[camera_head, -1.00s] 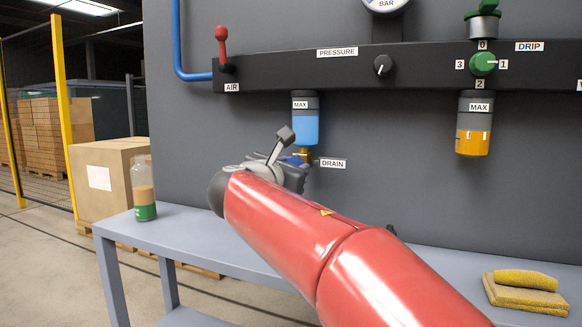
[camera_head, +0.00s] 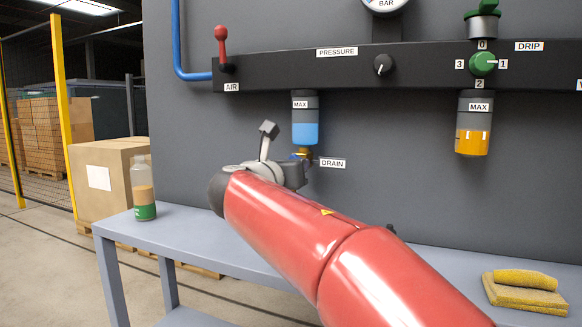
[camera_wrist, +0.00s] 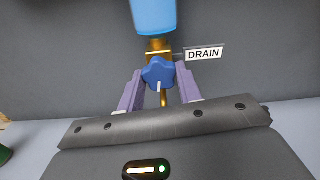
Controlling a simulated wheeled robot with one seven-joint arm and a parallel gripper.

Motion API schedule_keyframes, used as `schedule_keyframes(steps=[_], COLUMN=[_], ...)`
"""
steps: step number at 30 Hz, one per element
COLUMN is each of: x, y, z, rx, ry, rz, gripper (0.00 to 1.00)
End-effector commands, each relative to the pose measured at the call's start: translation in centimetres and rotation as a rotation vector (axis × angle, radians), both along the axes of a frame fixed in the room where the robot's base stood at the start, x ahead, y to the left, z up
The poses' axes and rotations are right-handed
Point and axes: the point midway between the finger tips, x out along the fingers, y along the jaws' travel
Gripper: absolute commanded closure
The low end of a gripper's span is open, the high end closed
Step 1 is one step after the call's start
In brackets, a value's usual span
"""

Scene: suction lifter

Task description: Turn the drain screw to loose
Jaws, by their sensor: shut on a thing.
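The drain screw is a blue lobed knob (camera_wrist: 158,74) with a white mark that points down in the wrist view. It sits on a brass fitting (camera_wrist: 157,46) under the blue-filled bowl (camera_head: 305,125). My gripper (camera_wrist: 160,82) has its two purple fingers on either side of the knob, shut on it. In the head view my gripper (camera_head: 297,163) is mostly hidden behind my wrist, and little of the knob shows. The DRAIN label (camera_wrist: 204,53) is to the right of the fitting.
The black manifold bar (camera_head: 400,68) runs above, with a red air lever (camera_head: 221,45), a pressure knob (camera_head: 382,66) and a green drip knob (camera_head: 484,64). A bottle (camera_head: 144,190) stands at the left of the grey bench (camera_head: 200,240). Yellow sponges (camera_head: 525,285) lie at the right.

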Motion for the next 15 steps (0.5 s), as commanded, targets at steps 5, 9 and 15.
schedule_keyframes(steps=[5, 9, 15], x=[0.03, 0.03, 0.01], y=[0.04, 0.05, 0.03], z=[-0.27, -0.22, -0.11], rx=[0.001, 0.001, 0.002], ry=[0.005, 0.004, 0.002], rz=[-0.001, 0.000, 0.000], gripper=[0.88, 0.47, 0.44])
